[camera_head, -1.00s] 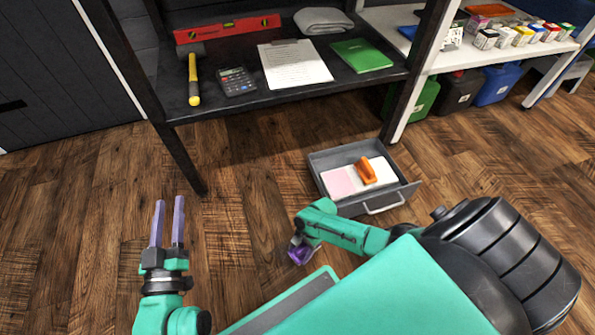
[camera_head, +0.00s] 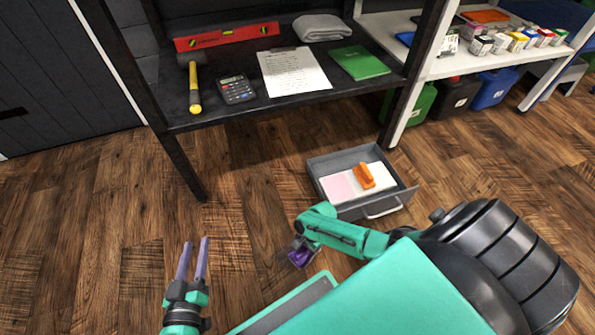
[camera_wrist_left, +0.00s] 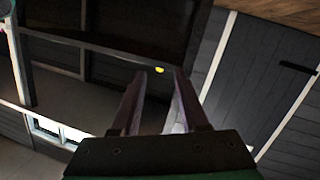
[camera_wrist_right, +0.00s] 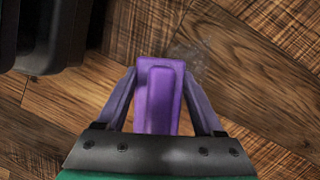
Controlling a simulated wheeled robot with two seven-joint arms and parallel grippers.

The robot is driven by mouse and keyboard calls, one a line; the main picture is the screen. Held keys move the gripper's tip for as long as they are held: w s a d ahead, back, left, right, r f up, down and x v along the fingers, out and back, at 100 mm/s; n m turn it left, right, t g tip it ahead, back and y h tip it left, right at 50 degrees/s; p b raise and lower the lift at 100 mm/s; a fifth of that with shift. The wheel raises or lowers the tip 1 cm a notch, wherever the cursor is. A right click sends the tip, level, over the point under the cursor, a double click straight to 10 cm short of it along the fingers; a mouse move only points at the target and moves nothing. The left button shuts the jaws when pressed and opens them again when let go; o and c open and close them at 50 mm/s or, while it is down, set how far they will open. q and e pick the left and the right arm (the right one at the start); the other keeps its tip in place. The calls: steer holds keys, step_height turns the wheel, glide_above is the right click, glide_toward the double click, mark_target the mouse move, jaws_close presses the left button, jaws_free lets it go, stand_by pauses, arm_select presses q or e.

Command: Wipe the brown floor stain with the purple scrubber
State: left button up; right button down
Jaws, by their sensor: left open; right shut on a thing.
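The purple scrubber (camera_wrist_right: 160,95) is between the fingers of my right gripper (camera_wrist_right: 158,72), which is shut on it. In the head view the purple scrubber (camera_head: 299,257) shows small and low over the wood floor, partly hidden by my right arm. Whether it touches the floor I cannot tell. In the right wrist view a faint, speckled greyish patch (camera_wrist_right: 192,55) lies beside its far end; I cannot tell if this is the brown stain. No clear stain shows in the head view. My left gripper (camera_head: 196,241) is open and empty at lower left.
A grey drawer-like tray (camera_head: 345,157) with an orange-handled thing (camera_head: 364,176) stands on the floor beyond my right gripper. A dark shelf (camera_head: 290,98) with tools is behind, a white shelf (camera_head: 450,62) at right. Floor at left is clear.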

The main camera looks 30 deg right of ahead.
mark_target(299, 252)
steer(key=shift+r+p, duration=0.65)
steer(key=shift+p, duration=0.05)
steer(key=shift+r+p, duration=0.65)
steer(key=shift+p, duration=0.1)
steer(key=shift+r+p, duration=0.55)
steer(key=shift+p, duration=0.15)
arm_select(q)
steer(key=s+g, duration=0.1)
steer(key=s, duration=0.1)
steer(key=s+f+g, duration=0.1)
steer(key=s+g, duration=0.1)
steer(key=shift+s+a+f, duration=0.1)
steer(key=shift+f, duration=0.05)
